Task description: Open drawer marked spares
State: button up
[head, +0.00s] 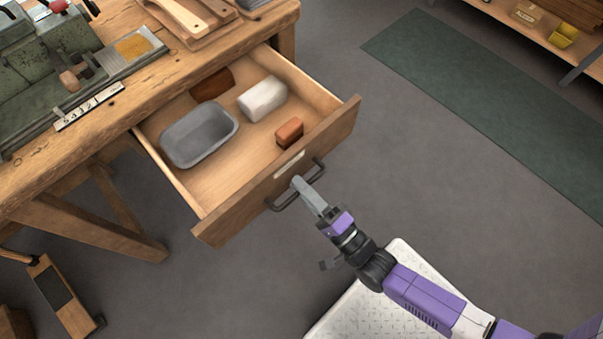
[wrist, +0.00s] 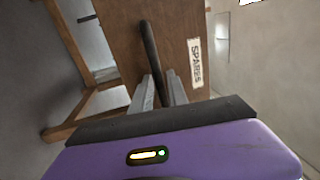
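The wooden drawer (head: 270,193) stands pulled well out from under the workbench. Its front has a dark bar handle (head: 297,188) and a pale label (head: 289,165), which reads SPARES in the wrist view (wrist: 195,63). My gripper (head: 299,184) is at the handle. In the wrist view, its two grey fingers (wrist: 160,80) lie close on either side of the dark bar, shut on it. Inside the drawer are a grey tray (head: 199,135), a white block (head: 262,99), a small reddish-brown block (head: 289,133) and a dark brown piece (head: 212,85) at the back.
The wooden workbench (head: 50,160) carries a green machine (head: 45,75) and wooden pieces on top. A wooden object (head: 62,297) stands on the floor at lower left. A green mat (head: 490,95) and a shelf (head: 535,32) lie at right. The grey floor between is clear.

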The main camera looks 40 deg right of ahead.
jog(key=s+f, duration=0.1)
jog(key=s, duration=0.6)
jog(key=shift+s+f, duration=0.25)
jog(key=shift+s, duration=0.05)
dwell(0.3)
jog(key=s+r+n+g+p, duration=0.1)
jog(key=s+r+n+p, duration=0.2)
jog(key=r+n, duration=0.3)
jog(key=s+r+n+g+p, duration=0.2)
jog(key=r+n+p, duration=0.3)
jog(key=r, duration=0.7)
jog(key=s+r+n+g+p, duration=0.2)
jog(key=s+r+n+p, duration=0.2)
jog(key=r+n, duration=0.3)
notch_tip(320, 180, up, 3)
jog(key=shift+f, duration=0.1)
